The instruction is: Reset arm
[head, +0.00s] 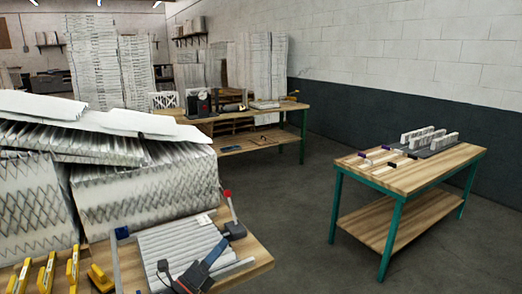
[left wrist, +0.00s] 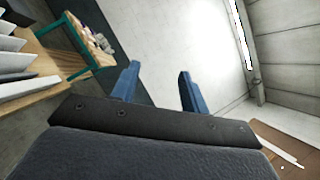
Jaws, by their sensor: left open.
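My left gripper (head: 205,266) is low in the head view, over the near workbench and in front of a white ribbed panel (head: 180,247). In the left wrist view its two blue fingers (left wrist: 158,72) stand well apart. My right gripper is not in the head view.
Big pleated filters (head: 145,190) are piled at the left. A lever with a red knob (head: 228,193) stands beside the panel, and yellow tools (head: 47,272) lie at lower left. A green-legged table (head: 415,172) stands at right, with open floor (head: 290,215) between.

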